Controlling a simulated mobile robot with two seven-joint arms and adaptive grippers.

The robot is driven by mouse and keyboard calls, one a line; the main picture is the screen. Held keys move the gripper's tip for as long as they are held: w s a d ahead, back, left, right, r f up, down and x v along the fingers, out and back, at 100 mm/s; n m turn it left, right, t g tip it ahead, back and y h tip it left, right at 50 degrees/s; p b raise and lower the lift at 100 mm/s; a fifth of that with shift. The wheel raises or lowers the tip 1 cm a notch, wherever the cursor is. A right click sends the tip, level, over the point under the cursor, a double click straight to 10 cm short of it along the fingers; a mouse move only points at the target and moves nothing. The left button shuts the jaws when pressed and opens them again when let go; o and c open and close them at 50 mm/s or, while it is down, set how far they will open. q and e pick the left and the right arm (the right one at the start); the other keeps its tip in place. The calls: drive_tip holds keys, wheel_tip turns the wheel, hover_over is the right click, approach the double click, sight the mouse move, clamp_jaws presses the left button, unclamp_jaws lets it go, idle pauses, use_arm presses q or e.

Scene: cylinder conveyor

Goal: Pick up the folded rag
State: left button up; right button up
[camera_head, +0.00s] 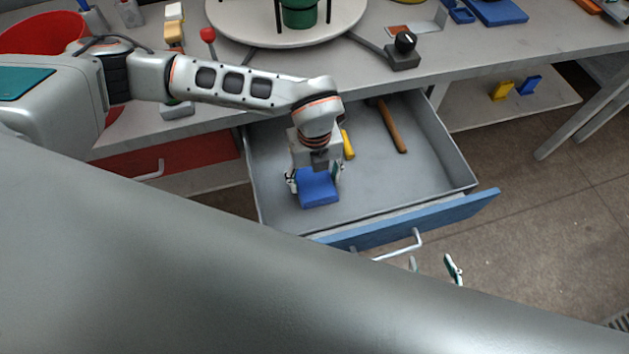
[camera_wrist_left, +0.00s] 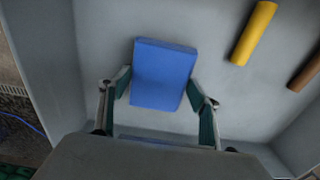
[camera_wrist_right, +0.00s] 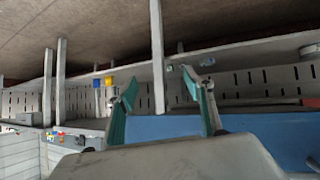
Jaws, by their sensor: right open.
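The folded rag is a blue rectangular block-like bundle (camera_head: 319,188) lying in the open drawer, near its front left. It also shows in the left wrist view (camera_wrist_left: 163,75). My left gripper (camera_head: 315,178) points down into the drawer over the rag. Its fingers are spread, one at each side of the rag, with the tips close to its edges; whether they touch it is unclear. My right gripper (camera_wrist_right: 160,90) is open and empty, outside the drawer near the front handle. Most of it is hidden in the head view by my own arm.
The grey drawer (camera_head: 420,174) also holds a yellow-handled thing (camera_head: 347,145) and a brown wooden handle (camera_head: 392,128) toward the back. The drawer's blue front (camera_head: 455,217) and metal handle (camera_head: 405,246) stand out. The worktop (camera_head: 470,52) overhangs behind, carrying a round turntable (camera_head: 235,32).

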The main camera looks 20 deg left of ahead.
sight(315, 180)
use_arm(q)
drive_tip(key=shift+r, duration=0.1)
drive_tip(key=shift+c, duration=0.3)
wheel_tip(315, 180, up, 20)
drive_tip(key=shift+p, duration=0.45)
